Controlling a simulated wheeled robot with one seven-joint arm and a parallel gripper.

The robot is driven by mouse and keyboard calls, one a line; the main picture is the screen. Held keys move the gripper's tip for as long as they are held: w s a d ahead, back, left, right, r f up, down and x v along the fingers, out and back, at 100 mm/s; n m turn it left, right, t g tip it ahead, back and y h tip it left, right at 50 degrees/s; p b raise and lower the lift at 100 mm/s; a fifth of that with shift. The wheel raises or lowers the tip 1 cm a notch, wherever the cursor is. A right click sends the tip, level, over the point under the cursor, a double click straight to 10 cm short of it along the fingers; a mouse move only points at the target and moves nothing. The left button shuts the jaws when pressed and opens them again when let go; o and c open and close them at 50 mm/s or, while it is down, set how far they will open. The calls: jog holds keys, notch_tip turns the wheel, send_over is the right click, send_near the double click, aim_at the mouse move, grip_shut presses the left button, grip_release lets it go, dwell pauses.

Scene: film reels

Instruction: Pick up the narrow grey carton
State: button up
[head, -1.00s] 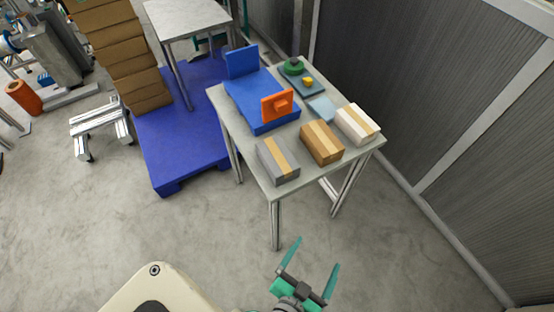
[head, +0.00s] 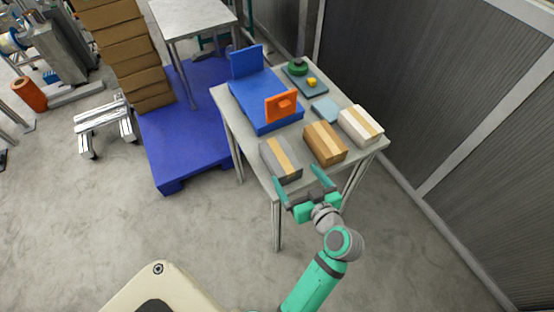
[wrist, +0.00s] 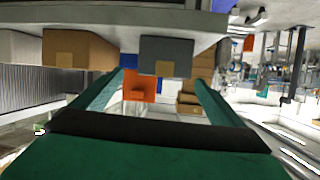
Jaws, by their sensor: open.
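The narrow grey carton (head: 272,163) with a tan tape strip lies at the front left of the grey table (head: 238,122). My gripper (head: 300,176) is open and empty at the table's front edge, close in front of the grey carton and the brown carton. In the wrist view the grey carton (wrist: 166,52) appears above and between the two teal fingers (wrist: 158,85), apart from them. The fingers do not touch it in either view.
A brown carton (head: 318,150) stands right of the grey one, a white carton (head: 354,118) beyond it. Behind are a blue block (head: 252,97) with an orange piece (head: 286,108), and a tray (head: 315,91) with green and yellow items. Ribbed wall panels (head: 440,90) border the right.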

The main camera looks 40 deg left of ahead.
aim_at(280, 159)
jog(key=shift+w+f+n+g, duration=0.2)
jog(key=shift+n+g, duration=0.1)
jog(key=shift+n, duration=0.2)
jog(key=shift+a+f, duration=0.15)
jog(key=shift+a, duration=0.25)
jog(key=x, duration=0.4)
jog(key=shift+w+a+f, duration=0.1)
jog(key=shift+a+f, duration=0.05)
jog(key=shift+a, duration=0.2)
jog(key=shift+r+x, duration=0.15)
jog(key=shift+x, duration=1.15)
jog(key=shift+r+x, duration=0.1)
jog(key=shift+x, duration=1.25)
jog(key=shift+a, duration=0.2)
jog(key=c, duration=1.4)
